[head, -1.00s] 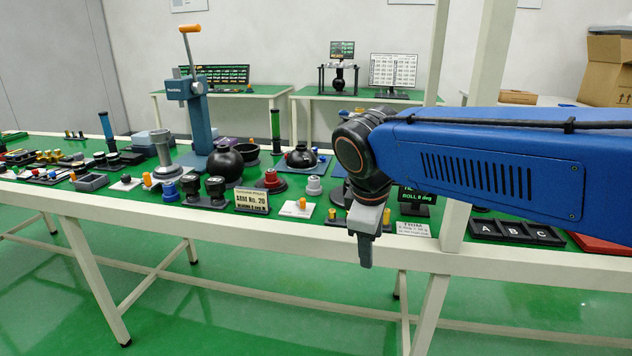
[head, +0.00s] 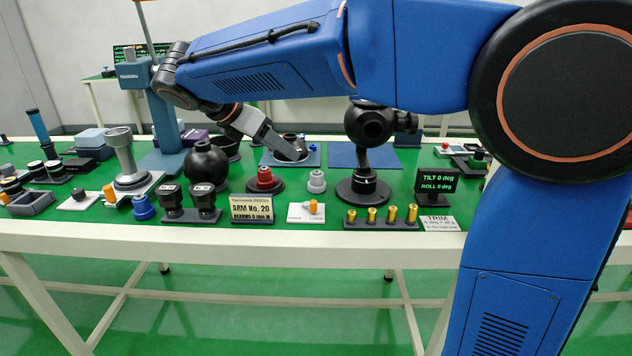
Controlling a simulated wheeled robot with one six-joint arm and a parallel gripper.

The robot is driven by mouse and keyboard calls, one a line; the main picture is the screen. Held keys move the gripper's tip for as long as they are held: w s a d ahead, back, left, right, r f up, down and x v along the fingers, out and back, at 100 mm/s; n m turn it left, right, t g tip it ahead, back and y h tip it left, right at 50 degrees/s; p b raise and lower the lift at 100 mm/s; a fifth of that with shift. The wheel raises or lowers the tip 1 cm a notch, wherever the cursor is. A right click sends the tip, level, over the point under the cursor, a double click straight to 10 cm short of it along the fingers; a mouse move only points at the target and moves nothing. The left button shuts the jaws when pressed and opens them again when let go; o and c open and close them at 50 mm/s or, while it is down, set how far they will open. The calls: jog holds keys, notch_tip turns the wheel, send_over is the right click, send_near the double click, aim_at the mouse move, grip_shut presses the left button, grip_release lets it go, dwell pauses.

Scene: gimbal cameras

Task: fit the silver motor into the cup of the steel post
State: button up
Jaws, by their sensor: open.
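The steel post (head: 122,158) stands upright at the left of the green bench in the head view, with a wide cup (head: 118,135) at its top. The cup's inside is hard to see. My gripper (head: 298,154) points down and right, above and behind the silver motor, near a dark round fixture on a blue-grey mat. It is open and appears empty; the gap between its fingers is hard to make out. It is apart from the silver motor.
A red motor (head: 265,179), a black ball (head: 206,166), a blue motor (head: 143,207) and a blue press column (head: 164,110) stand between or around them. A black gimbal (head: 368,125) stands right. Brass weights (head: 392,214) line the front edge.

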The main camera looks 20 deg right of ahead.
aim_at(315, 172)
jog(key=x, duration=1.1)
jog(key=shift+w+d+f, duration=0.15)
jog(key=shift+d+f, duration=0.1)
jog(key=shift+f, duration=0.05)
jog(key=shift+x, duration=2.6)
jog(key=shift+d+r, duration=0.1)
jog(key=shift+r, duration=0.05)
grip_shut()
